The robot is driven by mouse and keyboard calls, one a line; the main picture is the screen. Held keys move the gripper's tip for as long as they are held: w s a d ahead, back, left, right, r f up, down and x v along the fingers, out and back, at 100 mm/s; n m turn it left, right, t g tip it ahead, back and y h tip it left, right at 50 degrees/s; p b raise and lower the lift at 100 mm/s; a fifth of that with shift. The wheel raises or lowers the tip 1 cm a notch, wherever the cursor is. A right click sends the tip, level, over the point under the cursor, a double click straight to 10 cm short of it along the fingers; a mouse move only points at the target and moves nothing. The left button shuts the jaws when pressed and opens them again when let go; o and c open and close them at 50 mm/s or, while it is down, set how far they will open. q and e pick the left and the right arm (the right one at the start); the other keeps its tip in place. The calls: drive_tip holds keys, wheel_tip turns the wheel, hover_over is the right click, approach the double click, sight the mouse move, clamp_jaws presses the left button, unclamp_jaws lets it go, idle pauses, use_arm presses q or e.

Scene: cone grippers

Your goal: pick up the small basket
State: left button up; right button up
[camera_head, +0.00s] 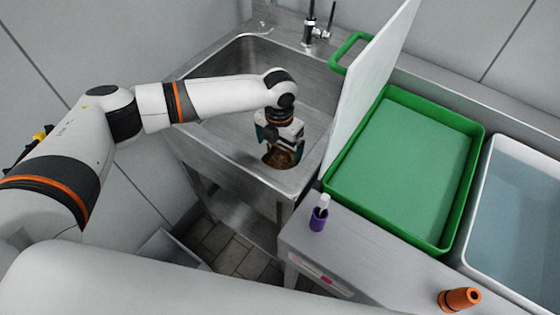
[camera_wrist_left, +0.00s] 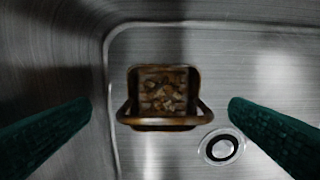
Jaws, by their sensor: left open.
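The small brown basket (camera_wrist_left: 165,84) sits on the metal sink floor in the left wrist view, with its handle toward the bottom of the picture. Mottled brown and tan patches show inside it. In the head view the basket (camera_head: 281,159) is partly hidden behind my left gripper (camera_head: 281,152), which points down over it. The two green fingers of my left gripper (camera_wrist_left: 160,106) stand wide apart, one on each side of the basket, with visible gaps. The gripper is open and holds nothing. My right gripper is not in view.
The steel sink (camera_head: 240,60) has raised rims, a tap (camera_head: 309,25) and a drain (camera_wrist_left: 221,148) beside the basket. A white upright board (camera_head: 372,75) and green tray (camera_head: 335,185) stand right of it. A purple holder (camera_head: 318,219), white tub (camera_head: 488,160) and orange cone (camera_head: 460,299) are farther right.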

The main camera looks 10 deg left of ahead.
sight(279, 166)
use_arm(q)
drive_tip(key=f, duration=0.7)
drive_tip(key=shift+w+a+f, duration=0.15)
drive_tip(key=shift+w+f, duration=0.1)
drive_tip(key=shift+w, duration=0.05)
drive_tip(key=shift+c, duration=0.3)
drive_tip(key=c, duration=0.9)
